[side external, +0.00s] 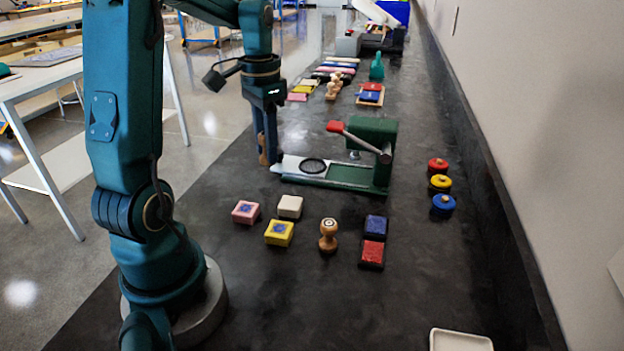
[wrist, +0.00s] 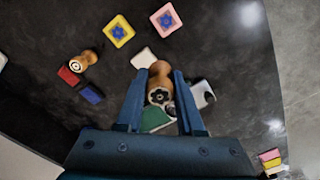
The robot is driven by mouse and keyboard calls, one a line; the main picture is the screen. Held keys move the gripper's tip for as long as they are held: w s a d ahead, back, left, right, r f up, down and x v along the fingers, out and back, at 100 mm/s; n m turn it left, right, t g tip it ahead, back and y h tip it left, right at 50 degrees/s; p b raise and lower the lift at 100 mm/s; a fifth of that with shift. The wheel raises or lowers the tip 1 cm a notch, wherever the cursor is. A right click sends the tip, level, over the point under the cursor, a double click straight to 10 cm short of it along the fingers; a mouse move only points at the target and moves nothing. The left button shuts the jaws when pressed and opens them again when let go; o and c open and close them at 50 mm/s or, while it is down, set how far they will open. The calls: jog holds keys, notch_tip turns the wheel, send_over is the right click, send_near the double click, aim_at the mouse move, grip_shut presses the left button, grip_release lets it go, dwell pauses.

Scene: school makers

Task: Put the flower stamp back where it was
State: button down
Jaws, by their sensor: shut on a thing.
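My gripper (side external: 265,150) is shut on a wooden stamp with a dark flower on its face; this flower stamp (wrist: 159,92) shows between the two fingers (wrist: 158,78) in the wrist view. In the side view only a brown sliver of the flower stamp (side external: 262,157) shows beside the fingers, at the left end of the green press. How far the stamp is above the table is hard to tell.
The green press (side external: 372,140) with a red-tipped lever stands just right of my gripper. Pink (side external: 246,212), yellow (side external: 279,233) and white (side external: 290,206) blocks lie nearer. Blue (side external: 376,226) and red (side external: 371,254) pads lie right of the ring stamp. Round tins (side external: 440,183) line the right.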

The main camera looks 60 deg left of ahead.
jog(key=shift+m, duration=0.5)
jog(key=w+d+f, duration=0.2)
jog(key=w+d, duration=0.1)
jog(key=w+d+f, duration=0.2)
jog(key=w+d, duration=0.1)
jog(key=w+d+f, duration=0.3)
jog(key=d, duration=0.1)
jog(key=shift+f, duration=2)
jog(key=shift+f, duration=0.15)
jog(key=c, duration=0.5)
grip_release()
